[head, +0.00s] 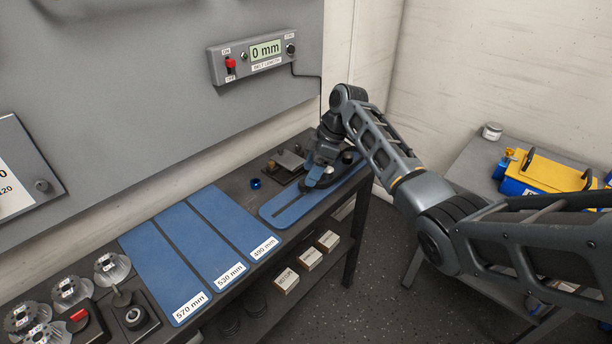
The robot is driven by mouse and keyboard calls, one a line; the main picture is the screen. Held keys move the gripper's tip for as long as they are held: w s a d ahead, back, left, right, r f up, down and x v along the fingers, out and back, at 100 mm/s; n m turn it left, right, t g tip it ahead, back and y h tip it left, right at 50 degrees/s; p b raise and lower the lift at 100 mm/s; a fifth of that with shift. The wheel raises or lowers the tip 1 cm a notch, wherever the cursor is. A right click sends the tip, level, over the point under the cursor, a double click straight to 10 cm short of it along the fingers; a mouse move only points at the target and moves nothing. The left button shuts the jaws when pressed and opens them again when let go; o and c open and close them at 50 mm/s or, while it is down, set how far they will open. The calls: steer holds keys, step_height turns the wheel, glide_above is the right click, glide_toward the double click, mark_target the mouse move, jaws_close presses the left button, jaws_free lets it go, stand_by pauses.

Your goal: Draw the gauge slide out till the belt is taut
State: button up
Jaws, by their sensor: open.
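The belt gauge is a blue slotted plate (284,213) lying at the right end of the dark bench. My gripper (318,179) is down over the gauge's middle; its jaws are open, and its fingertips are mostly hidden by the wrist. A dark round part (349,157) shows on the gauge just right of my gripper. The slide and the belt cannot be made out clearly behind the arm. The belt length display (265,50) on the wall reads 0 mm.
Blue mats labelled 570 mm (165,269), 530 mm (201,238) and 490 mm (234,222) lie bare to the left. Several metal pulleys (72,291) stand at the far left. A small blue ring (256,184) lies behind the gauge. A side table (468,172) stands right.

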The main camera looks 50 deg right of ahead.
steer(key=shift+x, duration=1.65)
